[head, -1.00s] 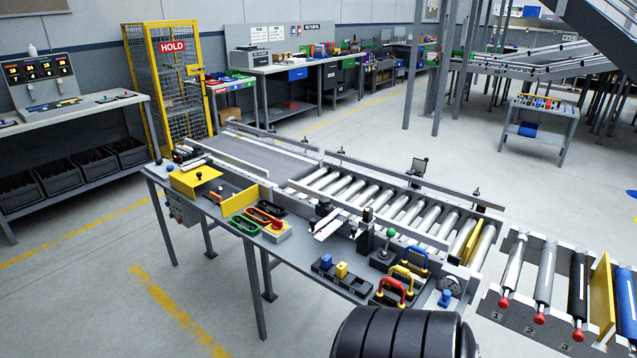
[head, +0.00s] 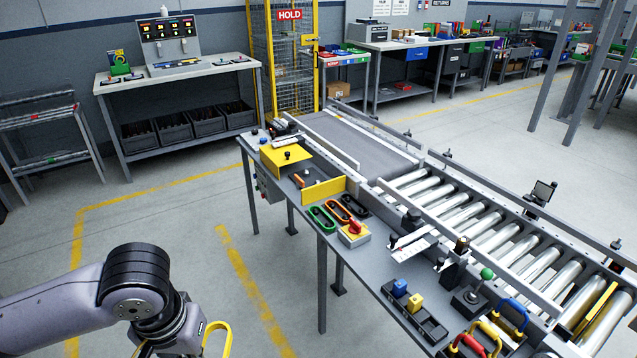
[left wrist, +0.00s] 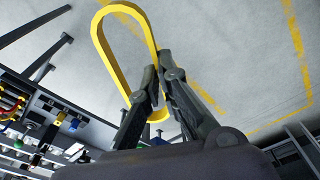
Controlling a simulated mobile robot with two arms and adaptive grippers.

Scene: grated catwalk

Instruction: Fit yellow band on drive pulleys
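The yellow band (left wrist: 104,52) is a long loop held in my left gripper (left wrist: 159,72), whose two fingers are close together on one side of it. The loop sticks out past the fingertips, over open floor. In the head view part of the yellow band (head: 229,337) shows at the bottom edge, beside my left arm and well short of the table. Green (head: 321,218), orange (head: 338,211) and black (head: 355,205) loops lie on the conveyor-side table. I cannot clearly make out the drive pulleys. My right gripper is not in view.
The table (head: 375,262) carries a yellow plate (head: 272,158), an upright yellow panel (head: 323,191), a red-knobbed switch box (head: 354,234) and a block holder (head: 414,314). A roller conveyor (head: 500,235) runs behind. The floor between my left arm and the table is clear.

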